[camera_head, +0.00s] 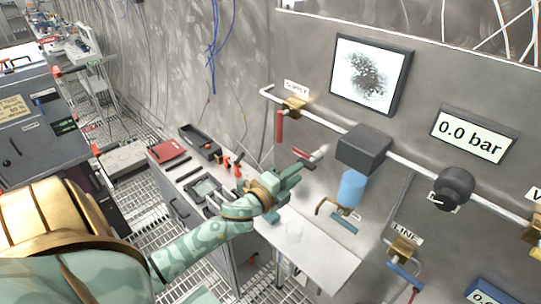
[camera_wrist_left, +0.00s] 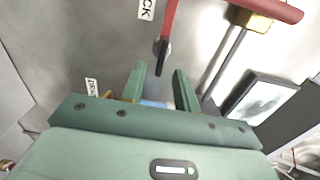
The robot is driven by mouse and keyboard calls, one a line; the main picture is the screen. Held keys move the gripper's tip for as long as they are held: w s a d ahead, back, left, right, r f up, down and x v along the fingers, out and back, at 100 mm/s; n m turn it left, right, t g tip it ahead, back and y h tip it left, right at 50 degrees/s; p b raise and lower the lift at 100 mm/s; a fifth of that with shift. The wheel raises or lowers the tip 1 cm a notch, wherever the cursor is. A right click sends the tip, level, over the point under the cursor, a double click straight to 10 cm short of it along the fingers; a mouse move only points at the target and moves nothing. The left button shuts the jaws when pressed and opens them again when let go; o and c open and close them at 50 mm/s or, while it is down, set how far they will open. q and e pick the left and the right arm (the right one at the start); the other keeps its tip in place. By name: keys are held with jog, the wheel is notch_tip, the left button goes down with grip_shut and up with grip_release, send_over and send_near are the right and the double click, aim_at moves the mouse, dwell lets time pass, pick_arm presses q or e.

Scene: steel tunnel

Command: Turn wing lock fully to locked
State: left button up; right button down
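The part that looks like the wing lock (camera_head: 312,158) is a small red and grey lever on the steel wall, below the pipe. In the left wrist view a red lever with a dark grey pivot (camera_wrist_left: 168,32) stands at the top centre, beside a cut-off label ending in "CK". My left gripper (camera_head: 294,174) is just below and left of the lever in the head view. In the left wrist view its two green fingers (camera_wrist_left: 160,82) are apart with nothing gripped between them, short of the lever. The lever's exact angle is hard to read. My right gripper is not in view.
A red-handled supply valve (camera_head: 281,126) hangs on the pipe nearby. A dark block with a blue bowl (camera_head: 352,188) and a brass drain fitting (camera_head: 328,207) are to the right. A display (camera_head: 473,135) reads 0.0 bar. A bench (camera_head: 310,250) stands below.

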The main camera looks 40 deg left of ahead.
pick_arm(q)
jog(key=s+a+b, duration=0.1)
jog(key=s+b, duration=0.1)
jog(key=s, duration=1)
